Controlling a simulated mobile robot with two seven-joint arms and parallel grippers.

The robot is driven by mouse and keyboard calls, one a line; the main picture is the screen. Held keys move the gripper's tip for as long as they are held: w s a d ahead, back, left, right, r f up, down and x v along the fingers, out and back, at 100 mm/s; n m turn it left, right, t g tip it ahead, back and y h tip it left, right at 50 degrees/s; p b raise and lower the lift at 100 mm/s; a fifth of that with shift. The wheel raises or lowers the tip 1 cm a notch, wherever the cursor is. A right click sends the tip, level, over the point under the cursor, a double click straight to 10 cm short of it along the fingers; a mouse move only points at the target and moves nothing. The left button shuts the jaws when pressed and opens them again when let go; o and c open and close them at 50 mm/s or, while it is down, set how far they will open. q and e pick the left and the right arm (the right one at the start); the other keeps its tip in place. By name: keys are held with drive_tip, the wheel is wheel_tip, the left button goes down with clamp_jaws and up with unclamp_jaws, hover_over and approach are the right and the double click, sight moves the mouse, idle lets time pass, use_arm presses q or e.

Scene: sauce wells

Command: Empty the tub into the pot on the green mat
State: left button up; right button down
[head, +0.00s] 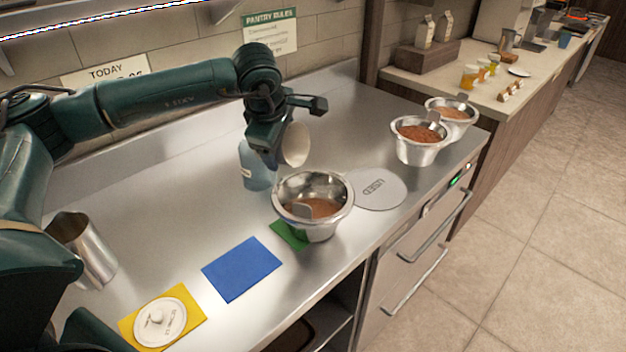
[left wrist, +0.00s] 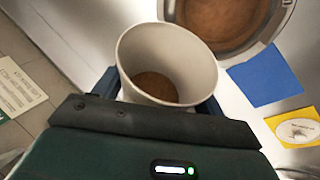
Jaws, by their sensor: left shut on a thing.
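My left gripper (head: 277,148) is shut on a white tub (head: 295,145), above and behind the metal pot (head: 340,212). The tub is tilted, its mouth facing right in the head view. In the left wrist view, the tub (left wrist: 204,75) has brown contents low inside it. The pot stands on the green mat (head: 287,236), which is mostly hidden under it. The pot holds brown sauce and a grey utensil or tab; it also shows at the top of the left wrist view (left wrist: 168,12). My right gripper is not seen.
A bluish clear container (head: 250,172) stands behind the pot. A blue mat (head: 241,269), a yellow mat (head: 130,324) with a white lid, and a metal cup (head: 85,248) are left.

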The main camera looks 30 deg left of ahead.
use_arm(q)
drive_tip(key=shift+d+r+y, duration=0.25)
drive_tip(key=shift+d+y, duration=0.15)
drive_tip(key=shift+d, duration=0.25)
drive_tip(key=shift+y, duration=0.3)
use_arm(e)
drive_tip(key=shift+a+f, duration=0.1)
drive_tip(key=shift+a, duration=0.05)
use_arm(q)
drive_tip(key=shift+d+r+m+y+b, duration=0.3)
drive_tip(key=shift+y+b, duration=0.2)
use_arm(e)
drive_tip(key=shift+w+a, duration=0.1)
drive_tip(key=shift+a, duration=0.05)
use_arm(q)
drive_tip(key=shift+s+d+r+t+y+b, duration=0.15)
drive_tip(key=shift+d+y+b, duration=0.1)
drive_tip(key=shift+y, duration=0.2)
drive_tip(key=shift+w+d+r+t+y+b, duration=0.15)
drive_tip(key=shift+y+b, duration=0.1)
drive_tip(key=shift+y, duration=0.2)
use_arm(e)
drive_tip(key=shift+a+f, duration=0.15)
use_arm(q)
drive_tip(key=shift+s+d+r+m+y+b, duration=0.15)
drive_tip(key=shift+d+m+y+b, duration=0.15)
drive_tip(key=shift+y, duration=0.2)
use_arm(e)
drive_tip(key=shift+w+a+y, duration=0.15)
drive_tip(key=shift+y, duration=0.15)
